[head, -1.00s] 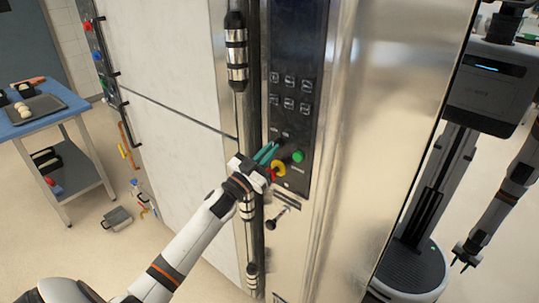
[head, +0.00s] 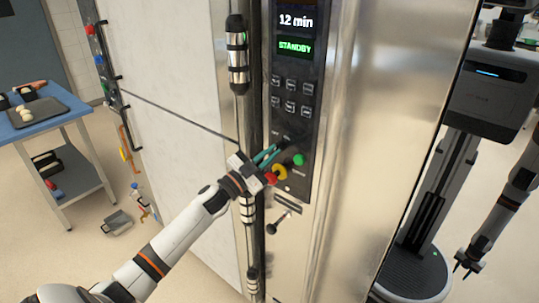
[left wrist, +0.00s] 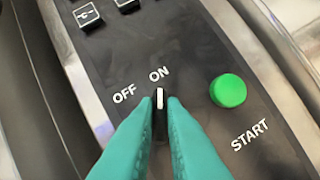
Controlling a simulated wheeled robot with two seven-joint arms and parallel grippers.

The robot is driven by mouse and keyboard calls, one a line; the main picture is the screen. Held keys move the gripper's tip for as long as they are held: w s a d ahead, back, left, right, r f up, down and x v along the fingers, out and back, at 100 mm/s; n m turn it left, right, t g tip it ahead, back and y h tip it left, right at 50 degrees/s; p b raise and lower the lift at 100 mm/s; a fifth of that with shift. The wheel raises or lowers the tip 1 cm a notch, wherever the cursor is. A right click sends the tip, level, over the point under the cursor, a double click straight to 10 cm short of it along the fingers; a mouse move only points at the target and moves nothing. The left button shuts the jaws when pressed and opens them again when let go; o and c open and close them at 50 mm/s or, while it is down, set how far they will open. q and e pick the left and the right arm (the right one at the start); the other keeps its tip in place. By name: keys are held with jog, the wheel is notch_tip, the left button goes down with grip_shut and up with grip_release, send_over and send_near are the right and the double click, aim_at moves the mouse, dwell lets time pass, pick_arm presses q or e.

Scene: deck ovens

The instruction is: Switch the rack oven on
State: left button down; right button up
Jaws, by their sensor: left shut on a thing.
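The rack oven (head: 345,130) has a dark control panel on its steel front. Its display (head: 295,46) is lit and reads "12 min" and "STANDBY". My left gripper (head: 270,154) is at the lower part of the panel. In the left wrist view its teal fingers (left wrist: 160,112) are shut on the switch knob (left wrist: 159,98), most of which they hide. The knob's white mark points up to ON, with OFF to its left. The green START button (left wrist: 228,90) is right of the fingers, untouched. My right gripper is not in view.
A red and yellow button (head: 278,172) is just below the left gripper. Vertical door hardware (head: 237,60) runs left of the panel. A blue table (head: 45,125) with a tray stands at the far left. A wheeled robot form (head: 485,100) shows at right, real or mirrored.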

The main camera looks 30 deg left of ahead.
pick_arm(q)
jog(key=c, duration=1.5)
grip_release()
jog(key=shift+s+a+f, duration=0.1)
jog(key=shift+s+f, duration=0.15)
jog(key=shift+s, duration=0.05)
jog(key=b+v, duration=0.3)
jog(key=v, duration=0.8)
jog(key=shift+s+b, duration=0.15)
jog(key=shift+b, duration=0.2)
jog(key=shift+a, duration=0.1)
